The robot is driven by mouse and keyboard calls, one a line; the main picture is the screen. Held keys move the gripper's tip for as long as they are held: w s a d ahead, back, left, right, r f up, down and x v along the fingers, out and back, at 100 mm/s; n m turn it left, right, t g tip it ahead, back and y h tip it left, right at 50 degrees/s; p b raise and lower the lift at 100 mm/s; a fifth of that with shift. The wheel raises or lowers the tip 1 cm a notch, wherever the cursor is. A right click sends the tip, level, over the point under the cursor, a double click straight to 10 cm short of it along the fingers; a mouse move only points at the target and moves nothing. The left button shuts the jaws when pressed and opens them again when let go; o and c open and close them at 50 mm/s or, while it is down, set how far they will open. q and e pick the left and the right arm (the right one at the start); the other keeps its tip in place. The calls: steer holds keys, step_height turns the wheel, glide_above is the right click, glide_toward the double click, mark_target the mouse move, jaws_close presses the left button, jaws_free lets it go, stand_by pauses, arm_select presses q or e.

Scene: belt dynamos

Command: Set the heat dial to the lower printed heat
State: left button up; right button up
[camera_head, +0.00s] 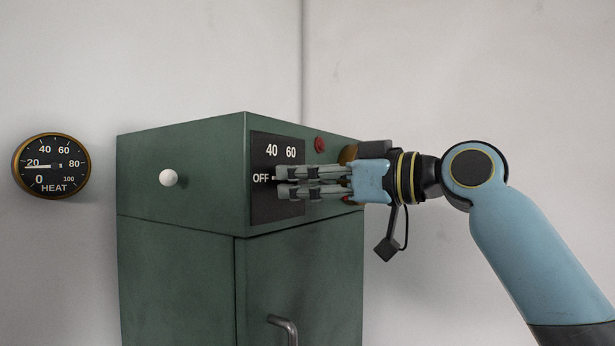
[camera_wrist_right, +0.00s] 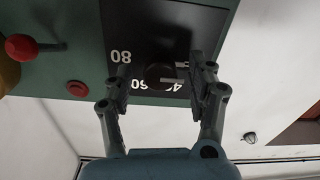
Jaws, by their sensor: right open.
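The heat dial is a dark round knob (camera_wrist_right: 160,77) on a black panel (camera_head: 262,212) of a green cabinet. The panel prints OFF, 40 and 60 in the head view; 80 also shows in the right wrist view. In the head view the fingers hide most of the knob, and a pale mark shows beside OFF. My right gripper (camera_head: 281,182) is at the panel. In the right wrist view this gripper (camera_wrist_right: 160,66) is open, one finger on either side of the knob. Whether the fingers touch it I cannot tell. My left gripper is out of view.
A round HEAT gauge (camera_head: 51,165) hangs on the wall at left, its needle near 20. The green cabinet (camera_head: 180,255) has a white knob (camera_head: 168,177) on its left face, a red button (camera_head: 320,144) near the panel and a door handle (camera_head: 283,328). A red-knobbed lever (camera_wrist_right: 22,47) shows in the wrist view.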

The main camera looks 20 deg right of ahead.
steer(key=c, duration=1.1)
steer(key=shift+c, duration=0.2)
steer(key=shift+m+p, duration=4.3)
steer(key=shift+m, duration=1.6)
steer(key=o, duration=1.1)
